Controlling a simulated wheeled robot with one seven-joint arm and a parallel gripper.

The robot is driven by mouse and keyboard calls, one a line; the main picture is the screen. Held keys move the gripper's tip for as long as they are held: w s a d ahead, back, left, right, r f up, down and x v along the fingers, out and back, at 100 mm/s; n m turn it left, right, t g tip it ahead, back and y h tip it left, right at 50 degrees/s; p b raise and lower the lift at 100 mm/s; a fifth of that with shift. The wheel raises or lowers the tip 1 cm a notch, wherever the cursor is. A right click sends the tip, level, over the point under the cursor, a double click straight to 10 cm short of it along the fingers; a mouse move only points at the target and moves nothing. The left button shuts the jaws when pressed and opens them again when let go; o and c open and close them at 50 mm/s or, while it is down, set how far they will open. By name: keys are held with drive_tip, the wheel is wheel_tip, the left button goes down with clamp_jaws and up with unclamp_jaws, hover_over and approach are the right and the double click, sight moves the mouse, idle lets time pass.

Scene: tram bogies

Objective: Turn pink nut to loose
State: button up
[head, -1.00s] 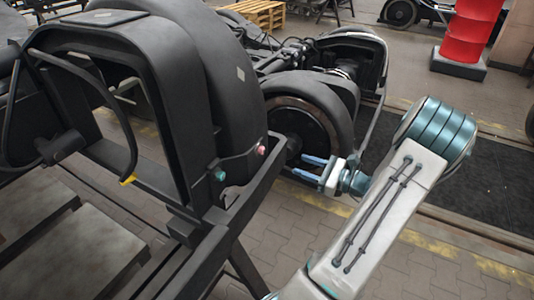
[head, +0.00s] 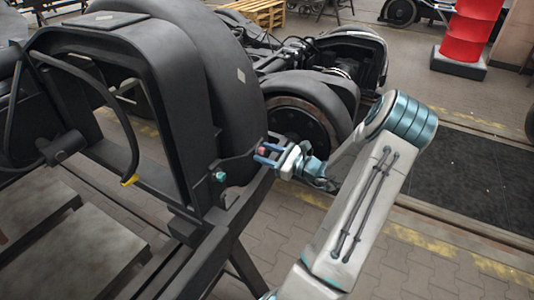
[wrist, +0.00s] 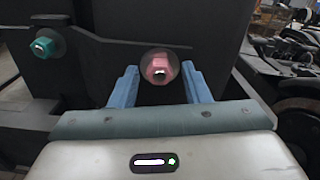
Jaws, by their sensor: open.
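The pink nut (wrist: 160,67) sits on the dark bogie frame, just beyond and between the fingertips of my gripper (wrist: 160,80) in the wrist view. The fingers are open, one on each side of the nut, with a gap visible on both sides in the wrist view. A teal nut (wrist: 46,44) is on the same bracket to the left, and it also shows in the head view (head: 220,176).
The black bogie frame (head: 160,75) fills the left side. A wheel (head: 300,120) stands behind my gripper. Red barrels (head: 470,30) and a wooden pallet (head: 255,12) are at the back. Paved floor (head: 440,275) is clear at the lower right.

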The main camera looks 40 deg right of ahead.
clamp_jaws()
